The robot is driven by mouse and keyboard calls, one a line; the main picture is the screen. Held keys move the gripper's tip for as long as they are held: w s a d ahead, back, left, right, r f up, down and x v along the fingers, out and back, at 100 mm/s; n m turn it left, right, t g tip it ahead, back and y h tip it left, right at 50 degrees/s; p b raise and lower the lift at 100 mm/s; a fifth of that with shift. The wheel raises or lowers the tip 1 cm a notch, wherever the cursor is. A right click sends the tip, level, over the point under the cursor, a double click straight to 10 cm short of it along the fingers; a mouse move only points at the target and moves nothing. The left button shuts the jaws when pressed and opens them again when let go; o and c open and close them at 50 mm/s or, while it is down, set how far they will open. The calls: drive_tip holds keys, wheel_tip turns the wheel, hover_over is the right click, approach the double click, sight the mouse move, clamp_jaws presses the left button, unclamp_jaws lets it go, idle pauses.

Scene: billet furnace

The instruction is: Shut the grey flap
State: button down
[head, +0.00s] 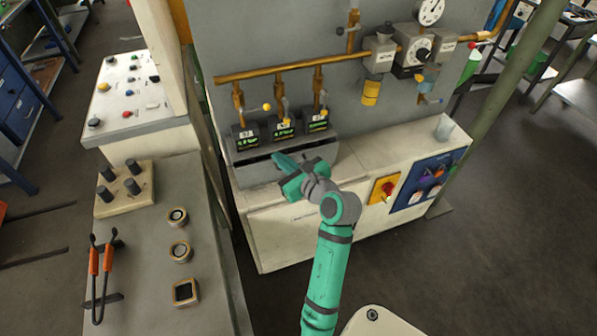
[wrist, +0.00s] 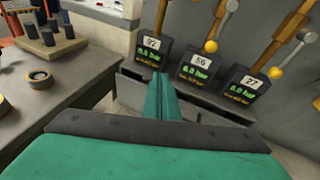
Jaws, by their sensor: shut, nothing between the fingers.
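A grey flap (head: 252,175) appears as a dull grey panel at the front of the white cabinet, just below a row of small displays. Part of it is hidden by my gripper (head: 281,162), which is at the flap's upper face with its fingers together and empty. In the wrist view my gripper (wrist: 162,88) points at grey metal (wrist: 215,110) in front of the displays, probably the same flap. I cannot tell whether the fingers touch it or how far it is open.
Three black displays (head: 283,129) with brass valves and yellow-knobbed levers stand close behind the gripper. A brass pipe (head: 290,68) runs above. To the right are a red knob on a yellow plate (head: 383,190) and a blue panel (head: 428,180). A bench (head: 145,240) stands left.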

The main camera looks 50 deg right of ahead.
drive_tip(key=a+f+n+t+y, duration=0.2)
drive_tip(key=a+f+n+t, duration=0.1)
drive_tip(key=a+f, duration=0.15)
drive_tip(key=m+h, duration=0.7)
drive_tip(key=h, duration=0.2)
approach(290, 156)
drive_tip(key=shift+w+d+f+t, duration=0.2)
drive_tip(key=shift+w+d, duration=0.2)
drive_tip(key=shift+w, duration=0.15)
drive_tip(key=shift+w+d+f+t, duration=0.1)
drive_tip(key=shift+w+d+t, duration=0.1)
drive_tip(key=shift+w+d, duration=0.3)
drive_tip(key=shift+w+r, duration=0.1)
drive_tip(key=shift+w, duration=0.05)
drive_tip(key=shift+w+d+r, duration=0.4)
drive_tip(key=shift+w+r, duration=0.2)
drive_tip(key=shift+w, duration=0.05)
